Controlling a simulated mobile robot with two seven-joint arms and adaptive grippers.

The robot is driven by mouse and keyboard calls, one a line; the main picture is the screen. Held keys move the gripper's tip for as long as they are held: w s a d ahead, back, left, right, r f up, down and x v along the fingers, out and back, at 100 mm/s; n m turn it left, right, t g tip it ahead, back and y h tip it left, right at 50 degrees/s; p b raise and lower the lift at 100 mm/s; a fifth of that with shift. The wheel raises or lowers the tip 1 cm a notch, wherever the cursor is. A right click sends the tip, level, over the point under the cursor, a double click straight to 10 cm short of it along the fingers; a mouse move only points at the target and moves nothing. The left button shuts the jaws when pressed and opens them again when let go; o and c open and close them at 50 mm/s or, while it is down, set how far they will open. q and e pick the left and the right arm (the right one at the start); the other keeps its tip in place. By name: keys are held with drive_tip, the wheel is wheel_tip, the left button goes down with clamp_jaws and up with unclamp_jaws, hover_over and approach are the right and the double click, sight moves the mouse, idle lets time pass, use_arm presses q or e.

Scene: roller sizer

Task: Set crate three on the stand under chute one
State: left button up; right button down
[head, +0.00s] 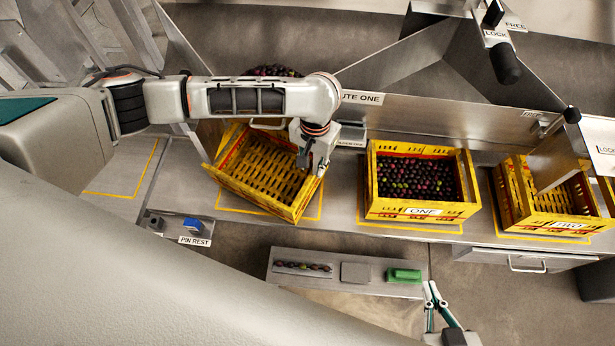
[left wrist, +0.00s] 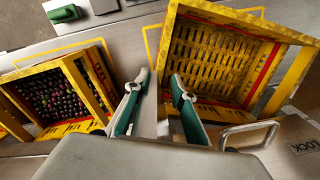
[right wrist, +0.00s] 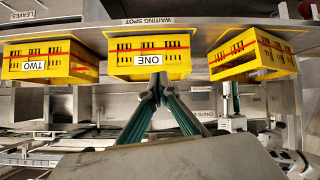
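My left gripper (head: 316,168) is at this crate's right wall. In the left wrist view its fingertips (left wrist: 159,80) are apart, with grey surface showing between them, close to the wall. I cannot tell whether they touch it. My right gripper (right wrist: 155,80) has its fingertips together and empty, low in the head view (head: 431,288).
Crate one (head: 420,211), full of dark fruit, stands right of the empty crate. Crate two (head: 562,226) stands further right. A narrow front shelf (head: 355,287) holds fruit and a green block (head: 404,275). Dark fruit (head: 272,70) shows behind my left arm.

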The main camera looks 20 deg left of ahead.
use_arm(q)
wheel_tip(320, 180, up, 3)
drive_tip(key=shift+f+p, duration=0.1)
drive_tip(key=shift+p, duration=0.3)
drive_tip(key=shift+r, duration=0.2)
use_arm(e)
drive_tip(key=shift+d+r, duration=0.1)
drive_tip(key=shift+d, duration=0.15)
use_arm(q)
drive_tip(key=shift+s, duration=0.1)
